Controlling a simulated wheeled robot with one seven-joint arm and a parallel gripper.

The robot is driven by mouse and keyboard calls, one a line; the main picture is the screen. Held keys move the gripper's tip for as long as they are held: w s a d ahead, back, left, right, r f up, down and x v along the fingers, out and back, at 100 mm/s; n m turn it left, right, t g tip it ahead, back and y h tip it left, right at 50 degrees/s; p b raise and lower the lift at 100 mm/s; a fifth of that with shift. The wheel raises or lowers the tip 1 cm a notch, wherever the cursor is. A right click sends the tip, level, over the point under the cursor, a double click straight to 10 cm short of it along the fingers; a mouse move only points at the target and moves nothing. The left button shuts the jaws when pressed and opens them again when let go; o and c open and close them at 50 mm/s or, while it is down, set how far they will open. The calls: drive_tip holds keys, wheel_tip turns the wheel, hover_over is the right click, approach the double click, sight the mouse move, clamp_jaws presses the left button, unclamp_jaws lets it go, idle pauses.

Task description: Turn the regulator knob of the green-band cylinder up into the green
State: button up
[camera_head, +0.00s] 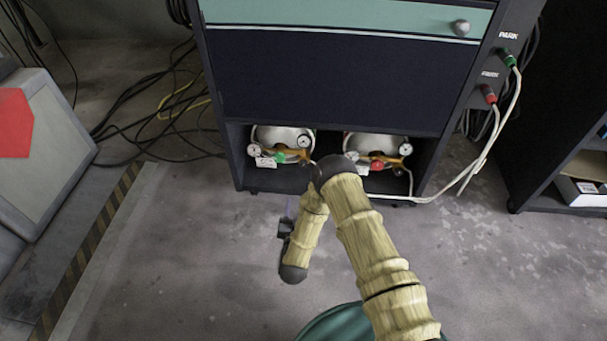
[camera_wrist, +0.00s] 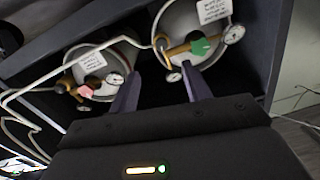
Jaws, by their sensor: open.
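Two pale gas cylinders lie in the cabinet's lower bay. The left one (camera_head: 283,135) has a brass regulator with a green knob (camera_head: 281,157); in the wrist view this cylinder (camera_wrist: 182,22) and its green knob (camera_wrist: 200,46) are at upper right. The other cylinder (camera_head: 375,143) has a red knob (camera_head: 377,165), at left in the wrist view (camera_wrist: 85,91). Round white gauges flank each knob; their readings are too small to tell. My gripper (camera_head: 286,228) is open and empty in front of the bay, its fingers (camera_wrist: 162,70) pointing towards the bay, apart from the green knob.
The dark cabinet (camera_head: 330,85) overhangs the bay, with side walls close to the cylinders. White hoses (camera_head: 490,145) run down its right side and into the bay. Black cables (camera_head: 140,115) lie at left by a grey box (camera_head: 50,150). The floor in front is clear.

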sight(303, 166)
drive_tip(key=w+b, duration=0.3)
drive_tip(key=w, duration=0.2)
drive_tip(key=w+b, duration=0.3)
drive_tip(key=w, duration=0.2)
drive_tip(key=w+b, duration=0.4)
drive_tip(key=w, duration=0.1)
drive_tip(key=shift+d+r, duration=0.1)
drive_tip(key=shift+r, duration=0.25)
drive_tip(key=shift+w+r, duration=0.15)
drive_tip(key=shift+w, duration=0.3)
drive_tip(key=c, duration=1)
